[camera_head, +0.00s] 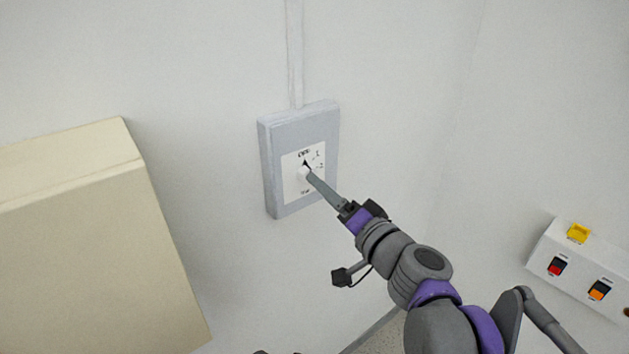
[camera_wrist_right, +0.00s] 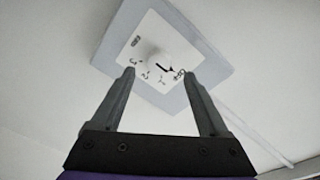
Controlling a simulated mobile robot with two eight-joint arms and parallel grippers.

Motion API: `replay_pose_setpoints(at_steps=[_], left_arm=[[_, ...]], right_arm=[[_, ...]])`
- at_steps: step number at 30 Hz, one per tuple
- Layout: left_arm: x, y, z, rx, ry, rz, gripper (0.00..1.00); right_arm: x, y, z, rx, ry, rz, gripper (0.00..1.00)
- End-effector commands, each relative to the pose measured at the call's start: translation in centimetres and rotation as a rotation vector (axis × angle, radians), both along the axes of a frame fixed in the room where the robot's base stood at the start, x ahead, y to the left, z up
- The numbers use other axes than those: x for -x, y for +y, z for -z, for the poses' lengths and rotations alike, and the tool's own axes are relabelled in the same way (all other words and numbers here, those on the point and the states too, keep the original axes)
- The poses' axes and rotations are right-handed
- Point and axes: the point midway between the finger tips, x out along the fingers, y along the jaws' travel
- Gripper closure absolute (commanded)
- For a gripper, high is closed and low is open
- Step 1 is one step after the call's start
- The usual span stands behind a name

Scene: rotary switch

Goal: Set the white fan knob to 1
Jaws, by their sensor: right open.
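The white fan knob (camera_head: 303,173) sits on a white label plate on a blue-grey wall box (camera_head: 287,135). Its black pointer points up toward the OFF mark; 1 and 2 are printed to the right of that. My right gripper (camera_head: 311,178) reaches in from the lower right with its tips close to the knob. In the right wrist view the fingers (camera_wrist_right: 159,73) are open and apart, and the knob (camera_wrist_right: 157,62) shows between and just beyond the tips. I cannot tell whether they touch it. My left gripper is not in view.
A conduit (camera_head: 294,50) runs up the wall from the box. A large beige cabinet (camera_head: 90,240) stands out at the left. A white panel (camera_head: 580,270) with red, orange and yellow switches is at the right. The wall around the box is clear.

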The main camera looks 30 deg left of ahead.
Motion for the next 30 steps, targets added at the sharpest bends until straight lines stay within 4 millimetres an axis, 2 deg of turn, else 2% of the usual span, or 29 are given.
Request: replay_pose_setpoints(at_steps=[3, 9, 20, 30], left_arm=[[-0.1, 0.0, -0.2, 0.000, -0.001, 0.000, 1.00], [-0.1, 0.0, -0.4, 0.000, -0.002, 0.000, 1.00], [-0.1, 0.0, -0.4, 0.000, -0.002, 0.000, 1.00], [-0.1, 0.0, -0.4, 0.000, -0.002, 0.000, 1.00]], right_arm=[[-1.0, 1.9, -0.1, 0.000, 0.000, -0.002, 0.22], [-2.0, 3.6, 0.0, 0.000, 0.001, 0.000, 0.22], [-2.2, 4.0, 0.0, 0.000, 0.001, 0.000, 0.24], [-2.2, 4.0, 0.0, 0.000, 0.000, 0.000, 0.85]])
